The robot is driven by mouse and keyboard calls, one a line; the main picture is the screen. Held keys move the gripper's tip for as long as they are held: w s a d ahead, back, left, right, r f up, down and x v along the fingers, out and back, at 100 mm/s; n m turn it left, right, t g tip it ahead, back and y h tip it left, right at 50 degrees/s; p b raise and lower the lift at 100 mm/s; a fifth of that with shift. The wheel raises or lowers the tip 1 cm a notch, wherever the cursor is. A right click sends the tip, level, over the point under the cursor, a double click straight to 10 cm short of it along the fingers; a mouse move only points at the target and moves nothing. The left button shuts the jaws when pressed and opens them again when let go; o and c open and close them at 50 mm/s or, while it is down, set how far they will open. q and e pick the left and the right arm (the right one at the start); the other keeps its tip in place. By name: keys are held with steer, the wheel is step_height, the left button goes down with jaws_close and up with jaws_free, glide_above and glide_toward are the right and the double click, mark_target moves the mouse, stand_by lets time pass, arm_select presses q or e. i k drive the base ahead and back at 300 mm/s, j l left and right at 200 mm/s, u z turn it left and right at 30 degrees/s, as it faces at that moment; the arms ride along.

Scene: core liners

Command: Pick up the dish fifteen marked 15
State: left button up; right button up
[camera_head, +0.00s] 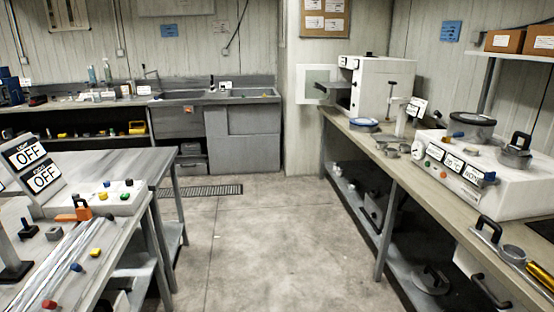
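I cannot make out a dish marked 15 anywhere in the head view. A blue and white round dish (363,125) sits on the right bench near the white oven-like box. Small grey round pieces (392,153) lie on the same bench in front of the white control box; no number can be read on them. Neither of my grippers shows in this view.
The right bench (376,150) carries a white box with an open door (384,85) and a white control box (470,170). The left bench (170,165) holds OFF signs (30,155). A sink counter (240,135) stands at the back. The middle floor (260,240) is clear.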

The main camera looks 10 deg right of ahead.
mark_target(403, 147)
steer(key=i+z, duration=0.15)
steer(key=i, duration=0.4)
steer(key=i+j+z, duration=0.2)
steer(key=i, duration=0.35)
steer(key=i+j+z, duration=0.15)
steer(key=i, duration=0.4)
steer(key=i+j+z, duration=0.25)
steer(key=i+z, duration=0.15)
steer(key=i+j+z, duration=0.6)
steer(key=j+z, duration=0.25)
steer(key=i+j+z, duration=0.2)
steer(key=j+z, duration=0.2)
steer(key=j, duration=0.15)
steer(key=j+z, duration=0.35)
steer(key=j, duration=1.15)
steer(key=k, duration=0.05)
